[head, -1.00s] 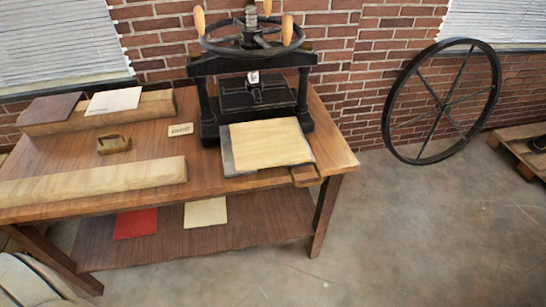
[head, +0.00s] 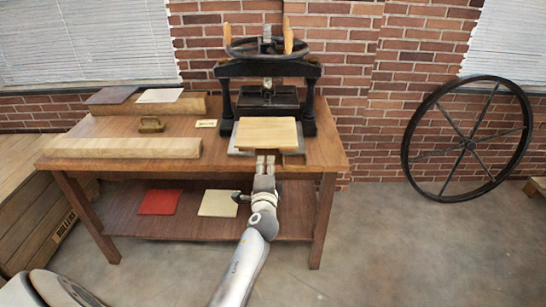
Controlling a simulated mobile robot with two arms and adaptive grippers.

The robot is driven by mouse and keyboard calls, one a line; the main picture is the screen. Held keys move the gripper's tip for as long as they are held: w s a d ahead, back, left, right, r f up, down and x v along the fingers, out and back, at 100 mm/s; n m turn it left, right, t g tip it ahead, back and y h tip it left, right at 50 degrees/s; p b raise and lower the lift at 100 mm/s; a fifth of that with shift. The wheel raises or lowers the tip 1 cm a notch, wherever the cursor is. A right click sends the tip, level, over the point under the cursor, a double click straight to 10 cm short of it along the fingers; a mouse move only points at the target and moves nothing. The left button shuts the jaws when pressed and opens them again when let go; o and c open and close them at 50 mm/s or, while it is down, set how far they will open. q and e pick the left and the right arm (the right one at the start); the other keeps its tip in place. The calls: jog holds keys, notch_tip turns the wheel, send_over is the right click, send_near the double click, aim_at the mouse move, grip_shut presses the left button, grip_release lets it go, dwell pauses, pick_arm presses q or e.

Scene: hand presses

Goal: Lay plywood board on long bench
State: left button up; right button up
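The pale plywood board (head: 267,133) lies flat on the grey bed plate (head: 234,151) of the black hand press (head: 226,100). The press stands at the right end of a long brown wooden bench (head: 220,163) with a lower shelf. My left gripper (head: 265,158) is in front of the bench's front edge, just below the board in the picture. Its two fingers point toward the board with a narrow gap between them and hold nothing. I cannot tell how far they are from the board. My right gripper is not in view.
Two long wooden blocks (head: 125,147) lie on the bench's left side, the rear one carrying a brown and a white sheet. A small brass-coloured item (head: 151,124) sits between. Red (head: 158,202) and cream (head: 219,203) sheets lie on the shelf. A large black wheel (head: 468,140) stands right.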

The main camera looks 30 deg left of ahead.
aim_at(266, 147)
pick_arm(q)
jog(key=b+x, duration=0.3)
jog(key=x, duration=0.7)
jog(key=shift+w+a+f, duration=0.1)
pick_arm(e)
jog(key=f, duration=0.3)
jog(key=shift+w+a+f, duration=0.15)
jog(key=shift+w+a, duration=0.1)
pick_arm(q)
jog(key=c, duration=0.5)
grip_shut()
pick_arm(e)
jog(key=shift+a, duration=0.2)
